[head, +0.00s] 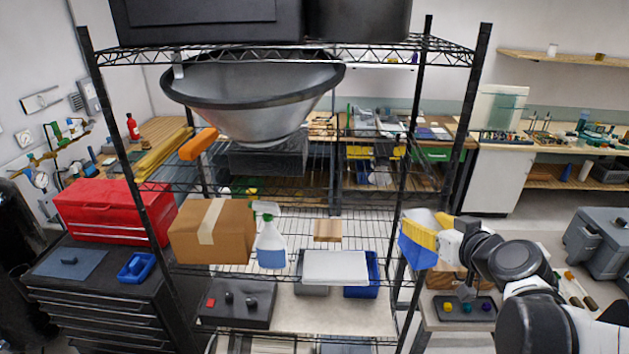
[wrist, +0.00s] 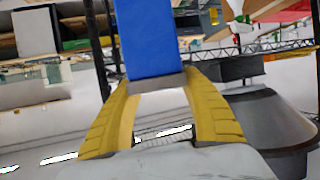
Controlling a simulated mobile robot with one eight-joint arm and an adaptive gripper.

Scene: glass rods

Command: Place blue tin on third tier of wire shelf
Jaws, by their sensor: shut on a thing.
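The blue tin (head: 416,250) is held upright or slightly tilted in my gripper (head: 432,230), beside the right posts of the wire shelf (head: 285,48). The yellow fingers are shut on the tin. In the wrist view the blue tin (wrist: 150,38) sticks out between the two fingertips (wrist: 157,82), and its far end is cut off by the picture edge. The shelf is black with several tiers. One middle tier holds a cardboard box (head: 211,232), a spray bottle (head: 269,245), a small wooden block (head: 327,231) and a white-topped bin (head: 336,266).
A large grey bowl (head: 255,98) hangs or sits under the top tier. An orange-handled thing (head: 198,144) sticks out at left. A red toolbox (head: 112,213) stands left of the shelf. A bench with a dark tray (head: 464,306) is below my arm. Some bare wire shows around the wooden block.

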